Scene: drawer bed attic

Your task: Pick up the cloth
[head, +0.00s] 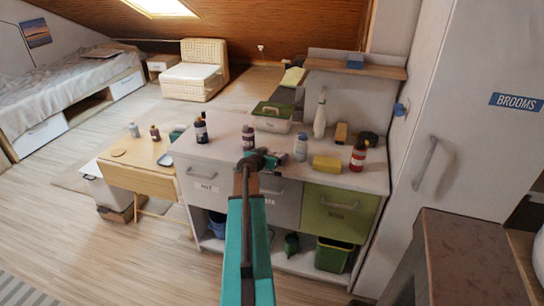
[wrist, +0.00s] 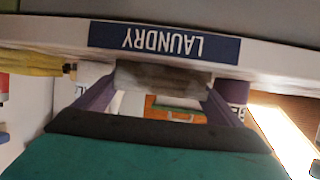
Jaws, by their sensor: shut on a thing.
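My gripper (head: 265,160) is over the front of the counter in the head view, with my arm in front of it. In the wrist view, my gripper (wrist: 163,85) has its two purple fingers either side of a dull grey-brown thing, and is shut on it. I cannot tell whether this thing is cloth. It lies against a pale edge with an upside-down LAUNDRY label (wrist: 165,42). A yellow block or folded piece (head: 326,163) lies on the counter to the right; I cannot tell if it is cloth.
Several bottles stand on the counter (head: 222,148), with a green-lidded box (head: 272,116) behind. A green drawer (head: 336,212) is at the right, beside a tall cabinet marked BROOMS (head: 468,60). A small wooden table (head: 140,165) stands at the left. The floor to the left is mostly free.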

